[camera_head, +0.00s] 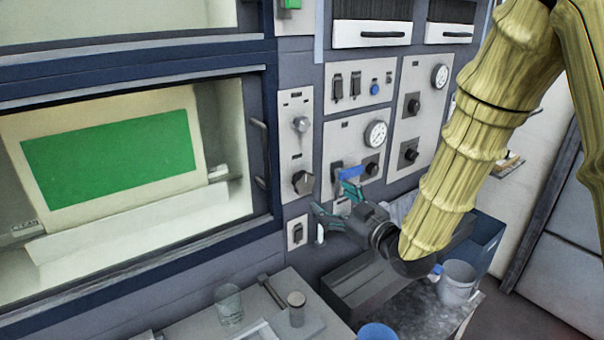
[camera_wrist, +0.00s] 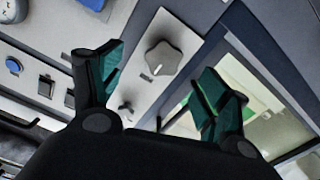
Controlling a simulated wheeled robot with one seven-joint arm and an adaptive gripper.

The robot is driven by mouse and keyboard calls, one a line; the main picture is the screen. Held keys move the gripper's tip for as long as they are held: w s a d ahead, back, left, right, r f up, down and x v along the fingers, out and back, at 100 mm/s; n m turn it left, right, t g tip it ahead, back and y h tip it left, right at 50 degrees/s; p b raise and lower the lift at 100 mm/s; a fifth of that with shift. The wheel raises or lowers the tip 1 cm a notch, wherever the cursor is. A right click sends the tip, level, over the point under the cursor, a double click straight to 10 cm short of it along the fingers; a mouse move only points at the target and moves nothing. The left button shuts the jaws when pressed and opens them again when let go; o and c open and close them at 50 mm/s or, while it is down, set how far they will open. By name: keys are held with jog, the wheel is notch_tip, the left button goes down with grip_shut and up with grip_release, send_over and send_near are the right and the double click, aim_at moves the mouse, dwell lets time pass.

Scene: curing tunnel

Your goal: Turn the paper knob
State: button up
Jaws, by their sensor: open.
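Two knobs sit on the narrow grey panel right of the window. The upper one is a small silver knob (camera_head: 301,124); it also shows in the wrist view (camera_wrist: 126,112). The lower one is a larger, lobed dark grey knob (camera_head: 303,182). In the wrist view this lobed knob (camera_wrist: 162,58) appears between the fingers, with a small unreadable label beside it. I cannot read which knob is marked paper. My gripper (camera_head: 338,204) is open and empty, with teal finger pads. It is in front of the panel, right of and below the lobed knob, not gripping it.
A blue-handled lever (camera_head: 350,171) and a gauge (camera_head: 376,134) are on the panel to the right. A glass beaker (camera_head: 229,305) and a capped jar (camera_head: 297,308) stand on the bench below. A white bucket (camera_head: 457,282) is near my wrist. A window handle (camera_head: 260,150) sticks out at left.

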aim_at(306, 184)
jog(key=p+x, duration=0.1)
jog(key=x, duration=0.2)
jog(key=p+x, duration=0.1)
jog(key=x, duration=0.2)
jog(key=p+x, duration=0.1)
jog(key=x, duration=0.2)
jog(key=shift+s+a+r+p, duration=0.25)
jog(key=shift+a+p, duration=0.05)
jog(key=shift+p, duration=0.1)
jog(key=shift+w+a+r, duration=0.1)
jog(key=shift+a, duration=0.05)
jog(key=shift+a+r+p, duration=0.25)
jog(key=shift+a+p, duration=0.05)
jog(key=shift+a, duration=0.05)
jog(key=shift+w+f, duration=0.35)
jog(key=shift+s+r, duration=0.2)
jog(key=shift+s, duration=0.05)
jog(key=c, duration=1)
